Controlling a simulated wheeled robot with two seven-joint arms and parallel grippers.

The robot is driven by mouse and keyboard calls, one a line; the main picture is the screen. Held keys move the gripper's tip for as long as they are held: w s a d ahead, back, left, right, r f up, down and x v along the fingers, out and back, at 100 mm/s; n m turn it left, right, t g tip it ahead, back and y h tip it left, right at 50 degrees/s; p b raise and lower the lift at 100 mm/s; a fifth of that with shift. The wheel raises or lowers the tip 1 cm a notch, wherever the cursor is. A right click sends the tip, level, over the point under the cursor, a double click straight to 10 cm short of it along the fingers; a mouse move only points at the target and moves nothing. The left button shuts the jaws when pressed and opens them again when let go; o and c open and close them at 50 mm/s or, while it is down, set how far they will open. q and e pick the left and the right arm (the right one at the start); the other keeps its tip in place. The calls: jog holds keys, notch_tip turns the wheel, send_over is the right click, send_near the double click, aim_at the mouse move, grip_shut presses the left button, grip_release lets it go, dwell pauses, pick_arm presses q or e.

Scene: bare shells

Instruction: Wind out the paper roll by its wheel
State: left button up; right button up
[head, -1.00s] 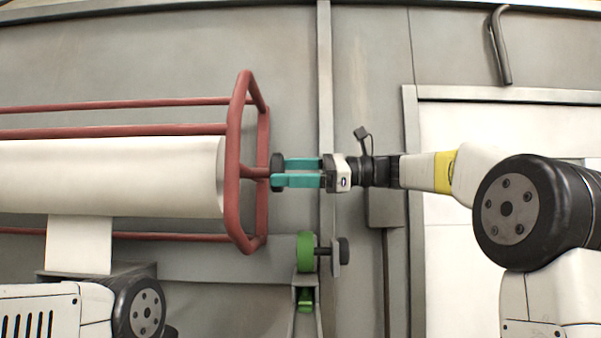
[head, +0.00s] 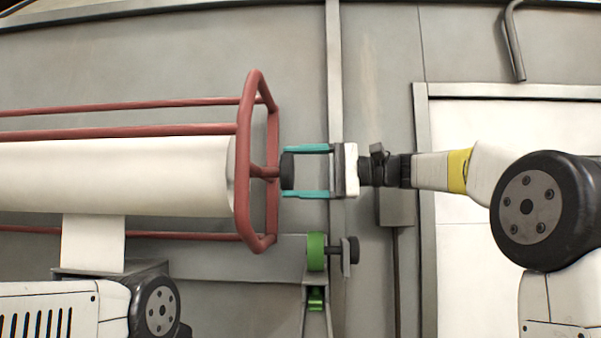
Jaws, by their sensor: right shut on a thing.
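The white paper roll (head: 110,178) lies level at the left, with a white paper end (head: 93,243) hanging below it. At its right end is a red tube frame (head: 245,150), with a short axle ending in a black knob (head: 288,171). My right gripper (head: 287,172) comes in from the right, level with the axle. It is shut on the black knob, one teal finger above it and one below. My left gripper is out of view; only part of my left arm (head: 60,308) shows at the bottom left.
A green wheel (head: 316,252) with a small black knob (head: 350,250) sits on a bracket just below my right gripper. A grey wall stands behind, with a vertical post (head: 334,100) and a framed white panel (head: 510,120) at the right.

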jog(key=n, duration=0.4)
jog(key=shift+f+n, duration=0.1)
jog(key=shift+n, duration=0.2)
jog(key=n, duration=0.4)
jog(key=shift+w+f+n, duration=0.1)
jog(key=shift+n, duration=0.2)
jog(key=o, duration=2.1)
jog(key=shift+d, duration=3.9)
